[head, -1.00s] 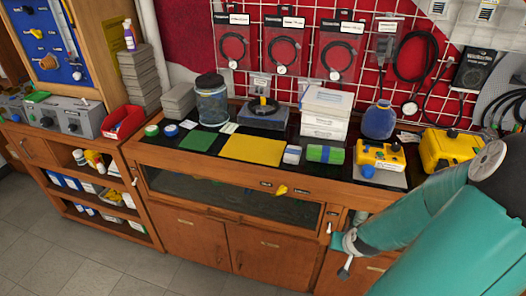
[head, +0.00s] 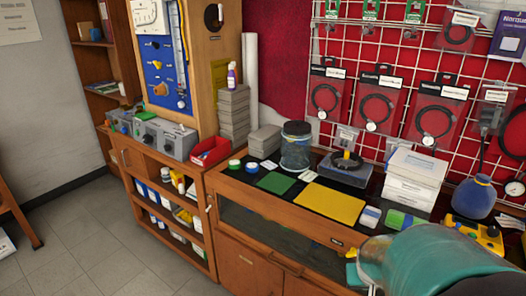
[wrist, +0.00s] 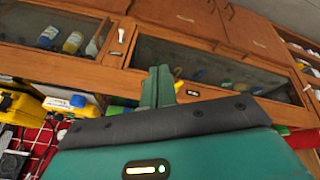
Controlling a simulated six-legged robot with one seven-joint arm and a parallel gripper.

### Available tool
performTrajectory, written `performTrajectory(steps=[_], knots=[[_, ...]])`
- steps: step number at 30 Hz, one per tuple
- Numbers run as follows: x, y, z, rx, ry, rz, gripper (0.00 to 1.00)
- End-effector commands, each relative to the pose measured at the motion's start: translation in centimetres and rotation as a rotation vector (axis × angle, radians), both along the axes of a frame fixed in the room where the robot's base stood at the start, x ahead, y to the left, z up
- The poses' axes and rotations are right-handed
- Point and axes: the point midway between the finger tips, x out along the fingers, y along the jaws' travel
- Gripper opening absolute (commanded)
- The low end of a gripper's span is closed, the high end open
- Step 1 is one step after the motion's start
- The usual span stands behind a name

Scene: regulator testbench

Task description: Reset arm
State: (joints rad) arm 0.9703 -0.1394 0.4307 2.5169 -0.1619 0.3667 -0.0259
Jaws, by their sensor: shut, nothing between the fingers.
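My gripper (wrist: 158,88) shows in the wrist view as two teal fingers side by side, closed together with nothing between them. It points toward the glass-fronted wooden bench (wrist: 200,60), and its distance from the bench is hard to tell. In the head view my teal arm (head: 435,262) fills the lower right corner and covers part of the bench front. The gripper's fingers cannot be made out clearly there.
The bench top holds a yellow mat (head: 330,203), a glass jar (head: 296,148), white boxes (head: 412,178), a blue round bottle (head: 474,198) and a yellow device (head: 470,233). A red bin (head: 210,152) stands farther left. The floor (head: 100,255) at left is clear.

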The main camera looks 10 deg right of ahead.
Motion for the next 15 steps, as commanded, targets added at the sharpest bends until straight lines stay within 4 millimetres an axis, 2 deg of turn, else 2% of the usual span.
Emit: performTrajectory(steps=[1,7,11,15], knots=[[0.8,1.5,1.5,-0.017,-0.010,0.035,0.00],[2.0,6.9,6.3,-0.036,-0.048,0.134,0.00],[1.4,10.5,9.2,-0.023,-0.075,0.190,0.00],[0.0,14.3,12.1,0.015,-0.109,0.256,0.00]])
